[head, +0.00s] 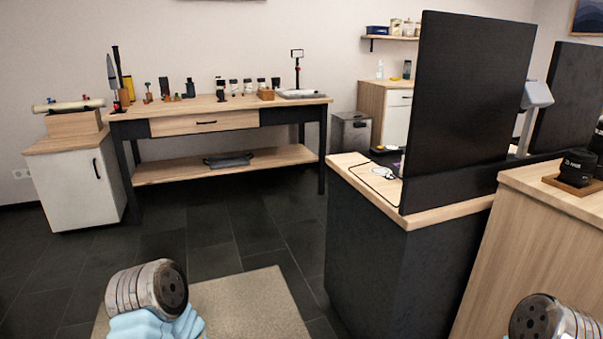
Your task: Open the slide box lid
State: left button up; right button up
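I cannot make out a slide box or its lid for certain in the head view. Several small items stand on the long wooden workbench (215,105) at the back wall, too small to identify. Among them is a small brown box (266,95) near the right end. Neither of my grippers shows.
A counter (450,214) with tall black panels (468,100) stands close on the right. A white cabinet (78,187) stands left of the workbench. A grey bin (350,133) stands right of it. Dark floor and a beige mat (250,305) lie open ahead.

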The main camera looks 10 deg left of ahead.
aim_at(266, 92)
jog(key=i+j+u, duration=0.35)
jog(key=i+u, duration=0.15)
jog(key=u, duration=0.25)
jog(key=i+j+u, duration=0.15)
jog(key=i+u, duration=0.2)
jog(key=i+j+z, duration=0.15)
jog(key=i, duration=0.5)
jog(key=i+j+z, duration=0.15)
jog(key=i, duration=0.45)
jog(key=i+j+z, duration=0.4)
jog(key=i, duration=0.2)
jog(key=i+j+z, duration=0.45)
jog(key=i, duration=0.15)
